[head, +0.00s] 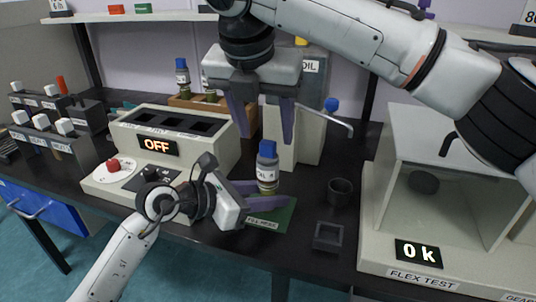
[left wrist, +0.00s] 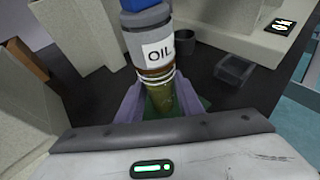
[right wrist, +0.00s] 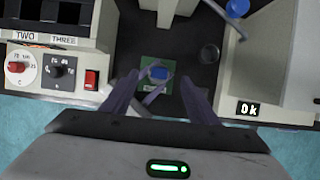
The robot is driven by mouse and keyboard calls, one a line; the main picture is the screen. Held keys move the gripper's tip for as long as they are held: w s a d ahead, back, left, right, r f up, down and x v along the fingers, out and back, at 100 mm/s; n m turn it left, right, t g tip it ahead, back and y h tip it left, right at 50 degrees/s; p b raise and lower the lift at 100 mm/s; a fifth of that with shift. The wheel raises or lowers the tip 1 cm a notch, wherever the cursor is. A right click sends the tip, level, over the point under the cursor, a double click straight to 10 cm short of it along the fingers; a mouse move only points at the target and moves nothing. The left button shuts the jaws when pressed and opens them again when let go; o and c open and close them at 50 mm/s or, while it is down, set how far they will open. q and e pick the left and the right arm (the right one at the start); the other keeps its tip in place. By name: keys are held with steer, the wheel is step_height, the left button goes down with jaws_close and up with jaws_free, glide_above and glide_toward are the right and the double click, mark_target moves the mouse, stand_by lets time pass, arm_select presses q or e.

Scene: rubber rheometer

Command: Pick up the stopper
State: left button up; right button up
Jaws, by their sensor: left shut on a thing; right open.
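My left gripper (head: 266,195) is shut on the lower part of the bottle, which stands upright over a green mat (head: 283,213). My right gripper (head: 267,138) is open and empty, pointing down just above the stopper. In the right wrist view the stopper (right wrist: 160,73) shows between and beyond the open fingers. In the left wrist view only the lower edge of the stopper (left wrist: 133,4) shows.
A beige heater block (head: 205,128) with an OFF display stands left of the bottle. A dark cup (head: 340,191) and a square dark tray (head: 328,236) are to the right. Behind is a dispenser (head: 311,125) with a lever; a flex test machine (head: 395,270) stands at right.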

mark_target(268, 142)
steer(key=x, duration=0.5)
steer(key=shift+w, duration=0.15)
steer(key=shift+c, duration=0.4)
steer(key=c, duration=1)
